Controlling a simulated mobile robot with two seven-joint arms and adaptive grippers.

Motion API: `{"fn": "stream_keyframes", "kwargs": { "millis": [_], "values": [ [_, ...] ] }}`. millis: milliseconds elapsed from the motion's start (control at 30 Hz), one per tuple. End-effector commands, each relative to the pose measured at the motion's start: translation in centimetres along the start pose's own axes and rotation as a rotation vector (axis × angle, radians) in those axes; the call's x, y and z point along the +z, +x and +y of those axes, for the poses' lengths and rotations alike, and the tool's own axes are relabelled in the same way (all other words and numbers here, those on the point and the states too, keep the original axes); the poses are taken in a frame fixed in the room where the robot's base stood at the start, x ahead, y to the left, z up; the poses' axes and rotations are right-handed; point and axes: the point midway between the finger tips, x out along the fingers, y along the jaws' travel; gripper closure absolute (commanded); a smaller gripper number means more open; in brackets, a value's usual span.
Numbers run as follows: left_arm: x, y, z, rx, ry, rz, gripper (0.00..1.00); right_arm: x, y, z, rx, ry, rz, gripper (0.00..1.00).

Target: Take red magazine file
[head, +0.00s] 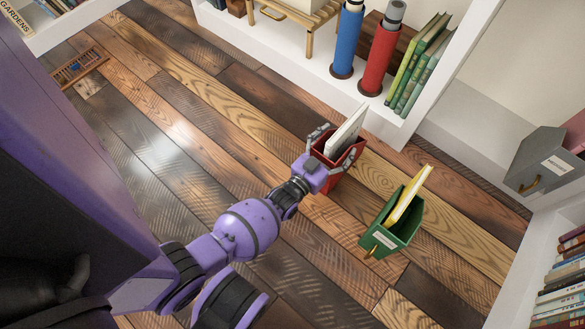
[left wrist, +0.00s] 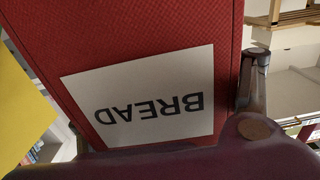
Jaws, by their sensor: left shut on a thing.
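The red magazine file (head: 350,157) is in the middle right of the head view, with a white item (head: 345,133) standing up out of it. My left gripper (head: 335,145) is shut on the file, with its fingers at the file's sides. In the left wrist view the red file (left wrist: 150,40) fills much of the picture. It bears a white label (left wrist: 145,95) reading BREAD, upside down. One finger (left wrist: 253,80) shows along the file's right edge. Whether the file touches the floor is hard to tell. My right gripper is not in view.
A green magazine file (head: 385,238) with a yellow item (head: 410,195) is close to the right of the red one. A grey file (head: 545,160) is at right. Plank floor (head: 200,140) lies open at left.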

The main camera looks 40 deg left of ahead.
Motion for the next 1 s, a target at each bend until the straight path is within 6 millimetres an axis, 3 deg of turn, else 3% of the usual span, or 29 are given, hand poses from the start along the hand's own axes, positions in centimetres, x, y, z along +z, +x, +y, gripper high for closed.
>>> {"fn": "stream_keyframes", "kwargs": {
  "millis": [467,1000],
  "values": [
    [-0.9,0.1,0.0,0.0,0.0,0.008,0.83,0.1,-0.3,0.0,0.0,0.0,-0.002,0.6],
    [-9.6,0.1,0.0,0.0,0.0,0.011,0.83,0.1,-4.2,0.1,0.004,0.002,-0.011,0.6]
  ]
}}
